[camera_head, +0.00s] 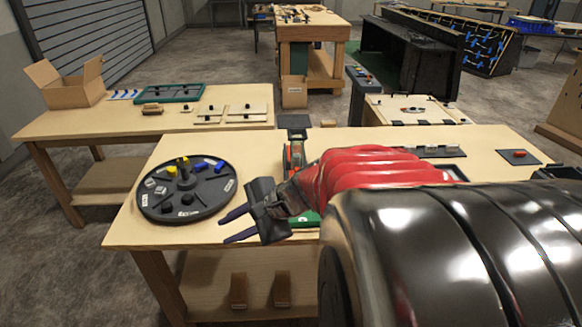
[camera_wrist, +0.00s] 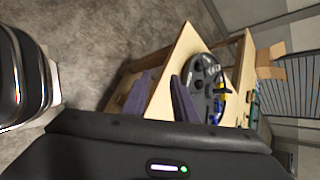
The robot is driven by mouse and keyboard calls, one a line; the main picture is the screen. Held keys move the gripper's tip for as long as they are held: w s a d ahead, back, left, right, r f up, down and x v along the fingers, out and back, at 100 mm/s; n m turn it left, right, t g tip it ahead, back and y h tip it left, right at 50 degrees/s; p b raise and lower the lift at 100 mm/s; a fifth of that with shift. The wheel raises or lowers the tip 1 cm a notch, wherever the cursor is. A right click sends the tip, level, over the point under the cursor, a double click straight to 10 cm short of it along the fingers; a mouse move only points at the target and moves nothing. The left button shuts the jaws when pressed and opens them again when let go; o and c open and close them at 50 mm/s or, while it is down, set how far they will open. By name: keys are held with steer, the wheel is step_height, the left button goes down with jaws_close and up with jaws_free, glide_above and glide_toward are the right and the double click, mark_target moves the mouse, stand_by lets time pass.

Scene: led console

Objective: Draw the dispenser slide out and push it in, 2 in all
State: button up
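My gripper (camera_head: 226,230) is at the front left part of the near table, just right of a round black tray. Its two purple fingers stand apart with nothing between them; they also show apart in the wrist view (camera_wrist: 162,76). Behind my gripper and red forearm is a partly hidden device with a dark top (camera_head: 293,122) and a green base (camera_head: 308,219). It may be the dispenser, but I cannot tell. No slide can be clearly made out.
The round black tray (camera_head: 147,204) holds yellow, blue and grey pieces; it also shows in the wrist view (camera_wrist: 197,70). A panel with a red part (camera_head: 518,156) lies at the right. My arm covers much of the near table (camera_head: 125,235). Another table (camera_head: 60,124) stands behind left.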

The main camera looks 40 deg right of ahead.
steer(key=s+a+r+n+g+h, duration=0.1)
steer(key=s+a+n, duration=0.3)
steer(key=n, duration=0.5)
steer(key=s+a+r+n+g+h, duration=0.1)
steer(key=s+a+r+n+h, duration=0.2)
steer(key=s+n, duration=0.4)
steer(key=a+n+h, duration=0.1)
steer(key=a+n, duration=0.1)
steer(key=n, duration=0.1)
steer(key=shift+s+a+r, duration=0.2)
steer(key=shift+s+r, duration=0.1)
steer(key=shift+s, duration=0.05)
